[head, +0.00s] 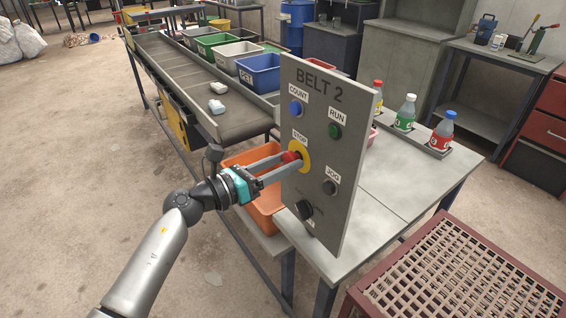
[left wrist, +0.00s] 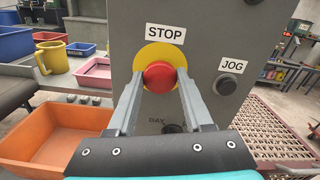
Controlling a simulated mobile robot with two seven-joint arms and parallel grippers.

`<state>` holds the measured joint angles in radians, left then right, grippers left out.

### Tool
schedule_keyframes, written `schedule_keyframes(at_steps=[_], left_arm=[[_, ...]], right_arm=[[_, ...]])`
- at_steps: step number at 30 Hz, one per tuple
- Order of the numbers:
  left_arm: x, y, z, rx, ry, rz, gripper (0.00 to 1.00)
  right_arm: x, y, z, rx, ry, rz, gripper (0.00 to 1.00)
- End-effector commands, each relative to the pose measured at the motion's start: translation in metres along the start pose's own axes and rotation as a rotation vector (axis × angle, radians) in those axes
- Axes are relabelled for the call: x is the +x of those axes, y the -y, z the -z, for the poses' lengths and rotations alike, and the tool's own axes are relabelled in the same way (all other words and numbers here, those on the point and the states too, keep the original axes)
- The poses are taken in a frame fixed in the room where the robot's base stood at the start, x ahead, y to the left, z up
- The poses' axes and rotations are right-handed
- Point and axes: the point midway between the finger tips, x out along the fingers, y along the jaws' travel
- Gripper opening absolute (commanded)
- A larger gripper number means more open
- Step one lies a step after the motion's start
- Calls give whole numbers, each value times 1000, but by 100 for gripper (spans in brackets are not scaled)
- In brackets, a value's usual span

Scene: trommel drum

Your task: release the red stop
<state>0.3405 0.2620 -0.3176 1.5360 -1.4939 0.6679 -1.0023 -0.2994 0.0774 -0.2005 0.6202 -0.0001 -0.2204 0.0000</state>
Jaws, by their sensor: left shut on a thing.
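The red stop (head: 291,157) is a round red button on a yellow disc (head: 304,154), under the STOP label on the grey BELT 2 panel (head: 335,95). My left gripper (head: 285,161) reaches it from the left, its two fingers around the red button. In the left wrist view the red stop (left wrist: 159,75) sits between the fingertips of my left gripper (left wrist: 158,88), one finger on each side. The fingers appear to touch its sides. My right gripper is not in view.
The panel also carries a blue COUNT button (head: 295,108), a green RUN button (head: 335,131), a JOG button (head: 329,187) and a black knob (head: 305,209). An orange bin (head: 262,208) stands below and behind my gripper. Bottles (head: 404,113) stand on the table behind the panel.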

Motion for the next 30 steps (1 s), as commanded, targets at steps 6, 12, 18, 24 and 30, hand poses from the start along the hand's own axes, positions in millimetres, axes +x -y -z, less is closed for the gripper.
schedule_keyframes(at_steps=[6,12,18,24,30], left_arm=[[-11,0,1,0,-3,0,0],[-12,0,1,-1,-3,0,0],[-12,0,1,-1,-3,0,67],[-11,0,1,-1,-1,0,81],[-12,0,0,0,-1,0,81]], right_arm=[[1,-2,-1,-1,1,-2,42],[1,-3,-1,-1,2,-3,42],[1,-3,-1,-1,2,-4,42],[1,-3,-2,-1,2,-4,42],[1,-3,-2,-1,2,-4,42]])
